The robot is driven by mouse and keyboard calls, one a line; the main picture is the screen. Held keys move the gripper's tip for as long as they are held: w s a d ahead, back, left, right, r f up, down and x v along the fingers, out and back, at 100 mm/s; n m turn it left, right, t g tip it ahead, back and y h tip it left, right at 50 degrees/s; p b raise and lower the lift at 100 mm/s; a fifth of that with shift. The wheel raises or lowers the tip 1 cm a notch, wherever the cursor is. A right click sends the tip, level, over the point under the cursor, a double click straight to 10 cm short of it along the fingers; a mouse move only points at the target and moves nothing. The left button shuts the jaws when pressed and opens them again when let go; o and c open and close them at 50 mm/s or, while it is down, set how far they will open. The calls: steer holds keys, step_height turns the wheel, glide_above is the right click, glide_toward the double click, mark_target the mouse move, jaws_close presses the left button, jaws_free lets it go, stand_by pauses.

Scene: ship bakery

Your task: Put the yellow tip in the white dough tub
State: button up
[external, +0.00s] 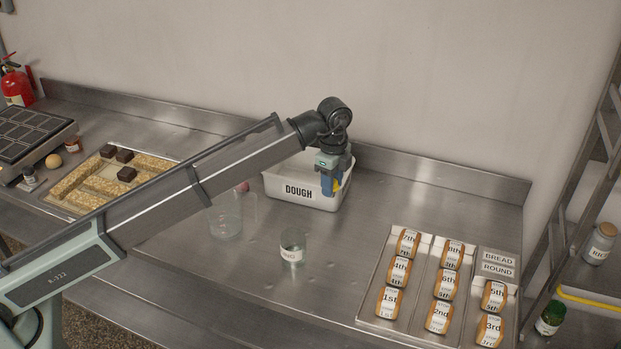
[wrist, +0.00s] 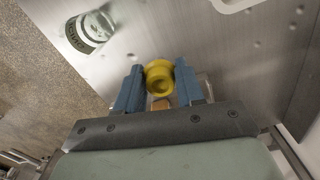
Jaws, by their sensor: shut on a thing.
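The yellow tip (wrist: 158,77) is held between the two blue fingers of my gripper (wrist: 160,88) in the wrist view. In the external view my gripper (external: 331,183) points down, with a bit of yellow showing at its fingers. The white dough tub (external: 283,187), labelled DOUGH, stands near the back wall. My gripper overlaps the tub's right part in that view and hides some of it. In the wrist view a white rim, likely the tub's (wrist: 238,5), shows only at the top right edge, and bare steel lies under the tip.
A clear beaker (external: 226,217) and a small labelled glass jar (external: 292,246) stand in front of the tub. A tray (external: 60,190) with dark blocks is at the left. Steel counter is free right of the tub.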

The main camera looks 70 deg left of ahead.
mark_target(308, 176)
steer(key=w+a, duration=0.3)
steer(key=a, duration=2)
steer(key=shift+m, duration=0.3)
steer(key=shift+d+f, duration=0.15)
steer(key=shift+f, duration=7.4)
steer(key=o, duration=1)
steer(key=shift+f, duration=0.15)
step_height(308, 176, up, 12)
steer(key=shift+s+r, duration=0.1)
steer(key=shift+r, duration=0.1)
